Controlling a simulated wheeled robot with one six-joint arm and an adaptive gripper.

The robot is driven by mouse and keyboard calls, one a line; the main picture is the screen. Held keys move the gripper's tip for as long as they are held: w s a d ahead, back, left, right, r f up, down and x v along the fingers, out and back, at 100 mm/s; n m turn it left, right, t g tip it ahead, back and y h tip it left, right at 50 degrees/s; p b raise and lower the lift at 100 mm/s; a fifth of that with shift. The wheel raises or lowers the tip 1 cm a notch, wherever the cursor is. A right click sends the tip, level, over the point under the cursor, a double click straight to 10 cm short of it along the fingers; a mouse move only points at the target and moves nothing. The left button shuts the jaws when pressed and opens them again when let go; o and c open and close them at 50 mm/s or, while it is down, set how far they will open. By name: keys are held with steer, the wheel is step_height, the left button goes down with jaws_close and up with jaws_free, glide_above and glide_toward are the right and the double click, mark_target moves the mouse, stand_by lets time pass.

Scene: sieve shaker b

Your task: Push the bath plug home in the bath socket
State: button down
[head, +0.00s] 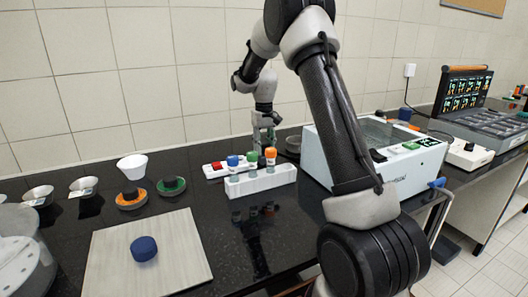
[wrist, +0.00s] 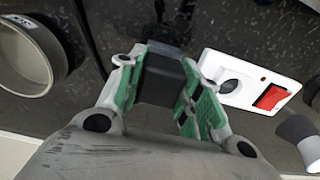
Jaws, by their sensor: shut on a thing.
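My gripper (wrist: 155,92) is shut on a black block-shaped plug (wrist: 160,78), which sits between its green finger pads. The plug appears beside the near end of a white socket strip (wrist: 246,80), and its face looks apart from the strip's round recessed socket (wrist: 229,86). The strip has a red switch (wrist: 271,97). In the head view my gripper (head: 266,136) points down behind the tube rack, by the strip (head: 211,172). The plug's far side and pins are hidden. I cannot read a label naming the bath socket.
A white rack (head: 262,182) with several capped tubes stands in front of the strip. A grey metal pot (wrist: 22,62) is at the left in the wrist view. A light box-shaped machine (head: 410,165) stands to the right. A pale board (head: 105,255) holds a blue puck (head: 144,249).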

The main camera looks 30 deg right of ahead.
mark_target(264, 142)
steer(key=shift+r, duration=2.5)
steer(key=shift+r, duration=0.15)
steer(key=shift+r, duration=1.4)
steer(key=a+f, duration=0.1)
steer(key=a, duration=0.9)
steer(key=shift+f, duration=0.25)
steer(key=shift+f, duration=0.1)
